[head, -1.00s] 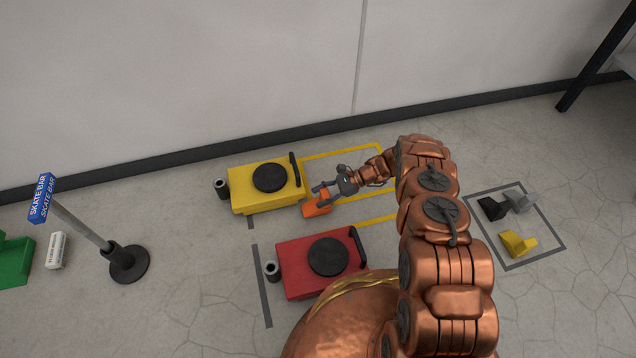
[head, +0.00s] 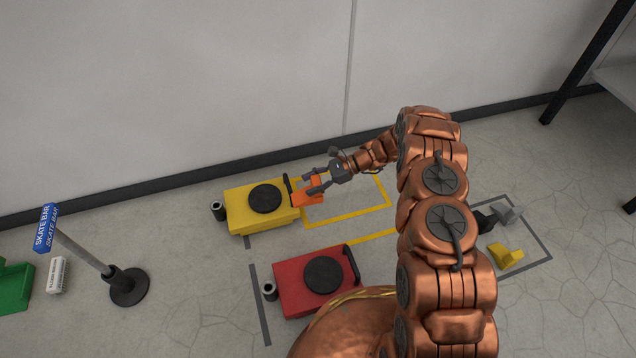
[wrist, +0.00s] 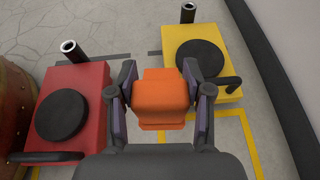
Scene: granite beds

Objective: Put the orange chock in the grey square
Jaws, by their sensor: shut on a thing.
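The orange chock (head: 307,192) is between the fingers of my gripper (head: 318,186), which is shut on it. In the head view it shows beside the right end of the yellow machine. The wrist view shows the orange chock (wrist: 161,98) between both finger pads of my gripper (wrist: 160,92). It looks raised off the floor, though its exact height is hard to tell. The grey square (head: 545,240) is a grey outline on the floor at the right, partly hidden by my arm.
The yellow machine (head: 240,207) and the red machine (head: 295,294) stand left of my arm. Yellow floor lines (head: 350,217) lie beside them. A sign post (head: 82,250), a white box (head: 57,274) and a green bin (head: 14,287) are at the left. A dark-legged table (head: 575,75) stands at the right.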

